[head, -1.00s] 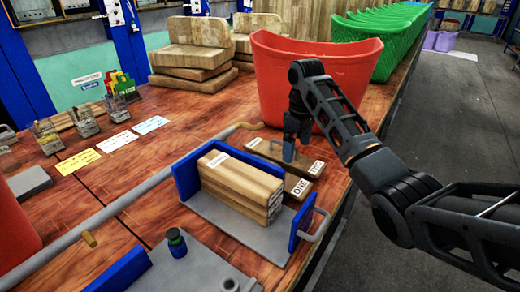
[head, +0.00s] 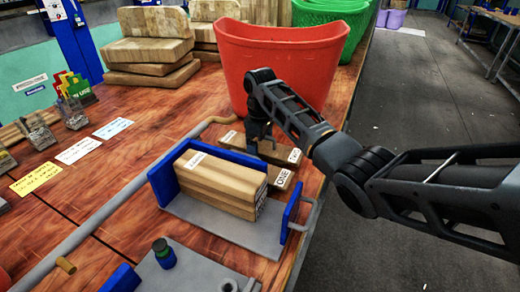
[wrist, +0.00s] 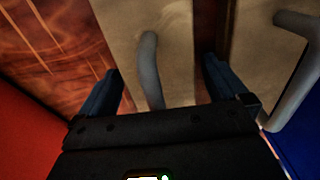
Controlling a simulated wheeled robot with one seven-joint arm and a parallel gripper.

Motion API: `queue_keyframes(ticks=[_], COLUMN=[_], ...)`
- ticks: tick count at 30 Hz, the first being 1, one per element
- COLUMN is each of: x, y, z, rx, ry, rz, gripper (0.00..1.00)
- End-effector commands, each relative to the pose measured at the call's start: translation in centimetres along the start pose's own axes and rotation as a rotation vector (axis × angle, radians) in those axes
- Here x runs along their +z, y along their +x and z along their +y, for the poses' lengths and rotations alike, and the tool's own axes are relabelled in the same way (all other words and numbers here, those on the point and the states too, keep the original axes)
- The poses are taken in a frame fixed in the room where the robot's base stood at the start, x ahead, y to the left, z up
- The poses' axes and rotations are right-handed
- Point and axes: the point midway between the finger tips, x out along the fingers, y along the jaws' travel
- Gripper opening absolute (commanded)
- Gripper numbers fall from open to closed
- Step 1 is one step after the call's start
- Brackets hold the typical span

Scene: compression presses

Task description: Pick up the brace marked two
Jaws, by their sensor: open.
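The brace marked TWO (head: 287,153) is a flat wooden block lying on the table in front of the red bin, its label at the right end. A grey handle (wrist: 150,65) rises from its top in the wrist view. My gripper (head: 262,150) points down over this brace, jaws open. In the wrist view my gripper (wrist: 162,78) has one finger on each side of the brace and its handle; no grip shows. The brace marked ONE (head: 283,179) lies just in front, parallel, with its own grey handle (wrist: 297,65). Finger height above the table is unclear.
A red bin (head: 275,70) stands close behind the braces. A press with blue plates and a grey base (head: 225,232) holds stacked wood blocks (head: 218,185) in front. A grey pipe (head: 125,205) runs along the left. The table's right edge is near.

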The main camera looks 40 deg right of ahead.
Motion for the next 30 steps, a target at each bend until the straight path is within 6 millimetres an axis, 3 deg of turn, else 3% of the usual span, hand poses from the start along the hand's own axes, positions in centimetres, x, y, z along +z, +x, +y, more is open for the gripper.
queue_keyframes(ticks=[8, 30], x=[-0.02, -0.02], y=[0.27, 0.24], z=[0.0, -0.03], rx=[0.001, 0.0], ry=[0.0, 0.0], rz=[0.001, 0.001], gripper=[0.99, 0.28])
